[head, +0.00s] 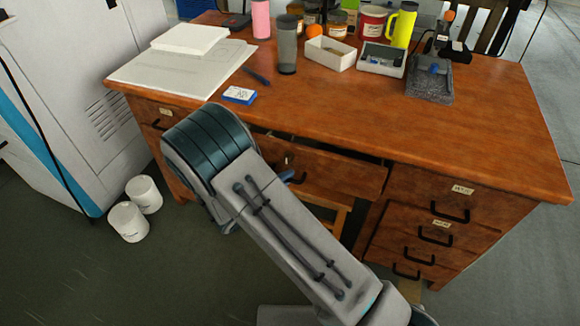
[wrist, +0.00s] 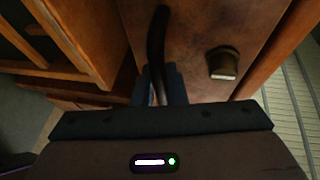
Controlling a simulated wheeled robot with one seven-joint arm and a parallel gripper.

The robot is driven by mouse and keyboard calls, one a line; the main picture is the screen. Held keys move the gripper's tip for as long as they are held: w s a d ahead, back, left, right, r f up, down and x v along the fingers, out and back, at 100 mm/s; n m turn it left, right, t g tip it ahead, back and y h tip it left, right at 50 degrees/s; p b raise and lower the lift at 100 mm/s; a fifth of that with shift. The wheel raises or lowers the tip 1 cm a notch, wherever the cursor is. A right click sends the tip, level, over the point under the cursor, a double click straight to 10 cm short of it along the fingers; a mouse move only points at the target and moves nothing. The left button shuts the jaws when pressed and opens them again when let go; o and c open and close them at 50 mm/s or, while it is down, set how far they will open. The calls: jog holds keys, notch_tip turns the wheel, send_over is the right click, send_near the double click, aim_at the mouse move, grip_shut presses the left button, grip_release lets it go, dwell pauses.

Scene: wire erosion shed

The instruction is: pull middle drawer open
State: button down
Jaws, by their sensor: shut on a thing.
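The middle drawer (head: 345,175) sits under the centre of the wooden desk, its front standing a little forward of the desk with a dark gap along its top edge. In the wrist view, a black bar handle (wrist: 157,45) is on a brown drawer front (wrist: 195,30), beside a small label holder (wrist: 223,63). My gripper (wrist: 165,85) is shut on this handle.
The desk top (head: 450,130) carries papers, cups, jars and small trays. A right-hand stack of drawers (head: 440,215) with black handles stands beside the middle drawer.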

jog(key=s+a+p, duration=0.3)
jog(key=s, duration=0.7)
jog(key=s+a+p, duration=0.3)
jog(key=s+a, duration=0.1)
jog(key=s, duration=0.7)
jog(key=shift+a, duration=0.3)
jog(key=shift+s, duration=0.1)
jog(key=c, duration=1.8)
grip_release()
jog(key=shift+o, duration=0.2)
jog(key=v, duration=1.3)
jog(key=shift+s+a, duration=0.3)
jog(key=shift+r, duration=0.15)
